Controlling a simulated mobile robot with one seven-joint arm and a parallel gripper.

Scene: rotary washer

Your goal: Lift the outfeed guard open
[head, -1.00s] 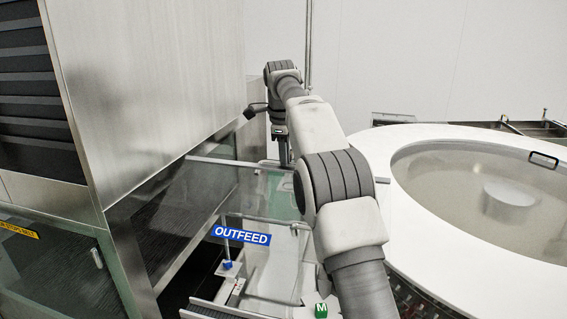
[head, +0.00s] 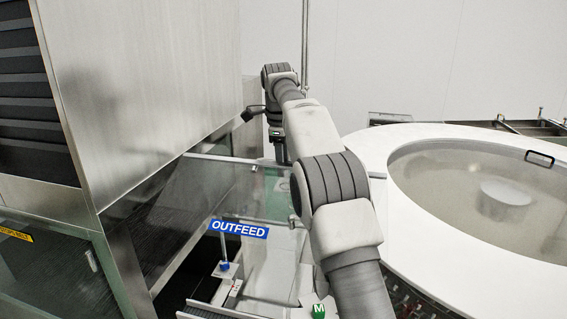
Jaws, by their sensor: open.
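The outfeed guard (head: 268,203) is a clear, green-tinted panel with grey rails, left of centre between the steel cabinet and the round white machine. A blue OUTFEED label (head: 239,229) shows at its front. My arm reaches from the bottom right over the guard to its far side. My gripper (head: 281,160) points down at the guard's far rail (head: 225,158). Its jaws are open, but the fingertips are small and partly hidden, so I cannot tell whether they touch the rail.
The tall steel cabinet (head: 140,85) stands close on the left. The white round washer (head: 410,215) with its open bowl fills the right. Below the guard are a conveyor edge (head: 205,310), a small blue part (head: 224,266) and a green M block (head: 319,311). A white wall is behind.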

